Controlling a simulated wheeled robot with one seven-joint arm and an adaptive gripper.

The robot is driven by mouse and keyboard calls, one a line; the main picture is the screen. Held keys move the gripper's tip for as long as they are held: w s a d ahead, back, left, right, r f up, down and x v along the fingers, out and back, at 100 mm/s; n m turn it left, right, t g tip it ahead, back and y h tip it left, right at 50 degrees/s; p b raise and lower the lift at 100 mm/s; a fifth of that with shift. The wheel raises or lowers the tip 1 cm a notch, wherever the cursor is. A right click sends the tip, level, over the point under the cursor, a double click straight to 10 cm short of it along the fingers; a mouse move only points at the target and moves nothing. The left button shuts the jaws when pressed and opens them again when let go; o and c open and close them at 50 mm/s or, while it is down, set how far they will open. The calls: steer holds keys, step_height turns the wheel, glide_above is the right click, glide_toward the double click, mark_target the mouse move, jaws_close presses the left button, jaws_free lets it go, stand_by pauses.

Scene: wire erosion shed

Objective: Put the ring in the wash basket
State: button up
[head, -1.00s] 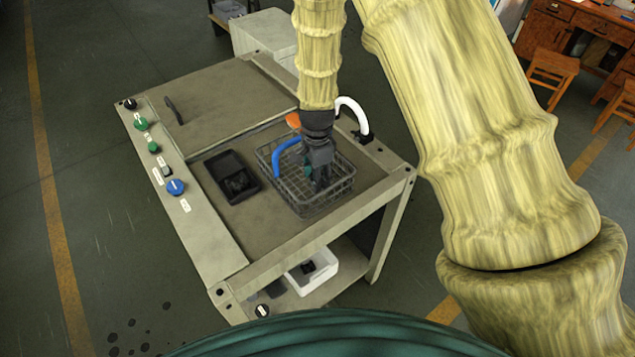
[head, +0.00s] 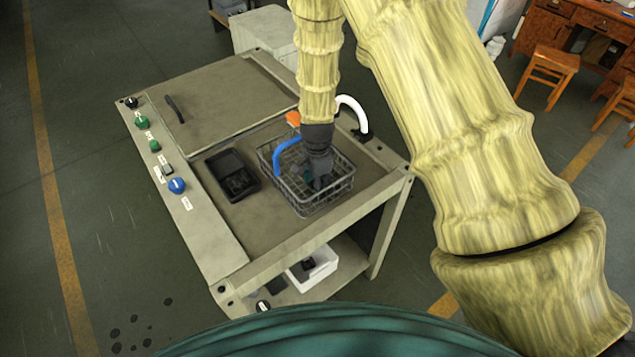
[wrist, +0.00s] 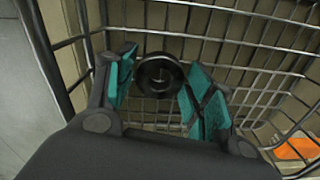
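The wash basket (head: 330,205) is a dark wire basket with a blue handle grip (head: 284,150), standing on the bench top. The basket's mesh fills much of the wrist view (wrist: 225,40). My gripper (head: 320,184) reaches down inside the basket. In the wrist view its teal-padded fingers (wrist: 160,85) are spread apart. The ring (wrist: 160,92), dark and round with a hole, lies between and beyond the fingertips, against the basket's wire floor. It looks free of the pads, though its right edge is close to the right finger. The ring cannot be made out in the head view.
A dark tray (head: 233,174) lies left of the basket on the bench (head: 215,262). A white curved hose (head: 354,112) and an orange item (head: 293,118) are behind the basket. Knobs line the bench's left panel. A white bin (head: 322,263) sits on the lower shelf.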

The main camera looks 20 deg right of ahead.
step_height(320, 180, up, 12)
steer(key=b, duration=0.4)
steer(key=shift+r, duration=0.15)
stand_by(0.7)
